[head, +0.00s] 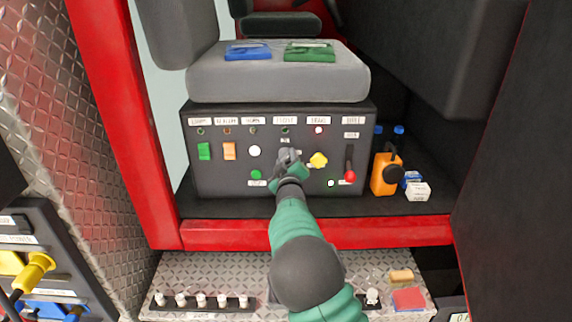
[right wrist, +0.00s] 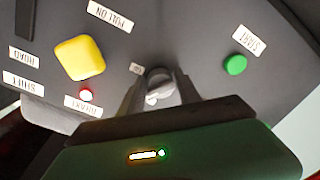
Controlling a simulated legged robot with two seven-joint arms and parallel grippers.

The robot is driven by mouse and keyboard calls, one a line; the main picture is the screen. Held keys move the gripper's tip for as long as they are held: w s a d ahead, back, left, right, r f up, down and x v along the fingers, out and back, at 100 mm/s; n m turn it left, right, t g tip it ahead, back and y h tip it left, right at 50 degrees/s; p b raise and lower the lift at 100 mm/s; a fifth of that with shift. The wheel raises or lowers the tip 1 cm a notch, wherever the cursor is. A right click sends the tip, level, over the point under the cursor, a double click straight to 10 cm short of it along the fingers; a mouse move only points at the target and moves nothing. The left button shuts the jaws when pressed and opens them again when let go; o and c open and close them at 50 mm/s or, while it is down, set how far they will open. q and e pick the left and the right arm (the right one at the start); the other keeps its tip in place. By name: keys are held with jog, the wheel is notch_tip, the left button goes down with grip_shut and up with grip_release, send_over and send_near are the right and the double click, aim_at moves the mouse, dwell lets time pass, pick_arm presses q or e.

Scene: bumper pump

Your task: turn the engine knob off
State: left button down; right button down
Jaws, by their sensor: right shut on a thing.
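The control panel (head: 222,178) is a dark box below the seat, with a row of switches and lamps. My right gripper (head: 289,156) reaches its middle. In the right wrist view, that gripper (right wrist: 158,92) is shut on a small grey knob (right wrist: 160,84), with one finger on each side. The fingers hide much of the knob, so I cannot tell its setting. The yellow knob (head: 318,160) is just to the right, and a green START button (right wrist: 236,65) shows in the right wrist view. My left gripper is not in view.
A red-knobbed lever (head: 350,172) and an orange bottle (head: 384,176) stand farther right. A green switch (head: 204,151), an orange switch (head: 229,151) and a white button (head: 254,151) lie left. A red sill (head: 225,235) runs below the panel.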

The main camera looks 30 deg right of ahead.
jog(key=n+b, duration=0.1)
jog(key=n, duration=0.2)
jog(key=r+n, duration=0.1)
jog(key=n, duration=0.2)
jog(key=shift+b, duration=0.4)
jog(key=shift+n+h, duration=0.3)
jog(key=c, duration=1)
grip_release()
jog(key=shift+o, duration=0.4)
jog(key=shift+w+a+f, duration=0.1)
jog(key=shift+w+f, duration=0.05)
jog(key=shift+f, duration=0.2)
